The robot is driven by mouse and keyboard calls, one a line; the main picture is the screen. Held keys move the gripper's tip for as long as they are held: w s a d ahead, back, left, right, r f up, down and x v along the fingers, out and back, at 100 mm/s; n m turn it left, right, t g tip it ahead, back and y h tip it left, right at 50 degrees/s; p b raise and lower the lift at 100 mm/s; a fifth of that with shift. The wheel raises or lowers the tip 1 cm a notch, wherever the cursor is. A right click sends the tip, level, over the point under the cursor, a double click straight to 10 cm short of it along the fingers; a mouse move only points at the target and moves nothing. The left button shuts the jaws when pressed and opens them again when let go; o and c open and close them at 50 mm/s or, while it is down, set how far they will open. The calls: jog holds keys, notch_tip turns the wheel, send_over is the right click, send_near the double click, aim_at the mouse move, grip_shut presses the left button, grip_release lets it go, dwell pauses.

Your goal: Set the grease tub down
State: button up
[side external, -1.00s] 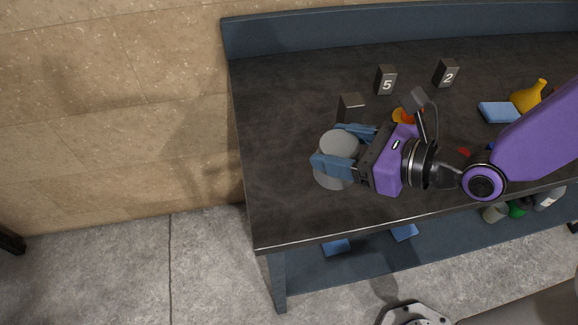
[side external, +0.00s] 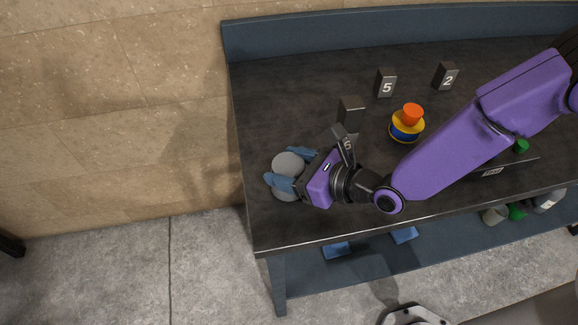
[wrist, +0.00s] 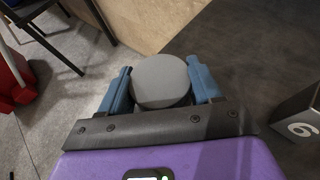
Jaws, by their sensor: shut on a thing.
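The grease tub (side external: 288,164) is a grey round tub with a flat lid, at the left end of the dark bench. My gripper (side external: 291,168) is shut on it, with one blue finger on each side. In the wrist view the tub's grey lid (wrist: 160,80) sits between the two blue fingers (wrist: 159,88). The tub looks upright. It is low over the bench near the left edge; I cannot tell whether its base touches the top.
Dark number blocks stand on the bench: one marked 5 (side external: 386,83), one marked 2 (side external: 446,75), and one marked 6 (wrist: 299,118) near my gripper. A blue, yellow and orange stacked item (side external: 407,123) stands right of it. The bench top (side external: 290,95) behind the tub is clear.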

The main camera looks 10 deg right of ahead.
jog(key=shift+f, duration=0.3)
jog(key=o, duration=1.3)
jog(key=shift+f, duration=0.15)
jog(key=v, duration=1.2)
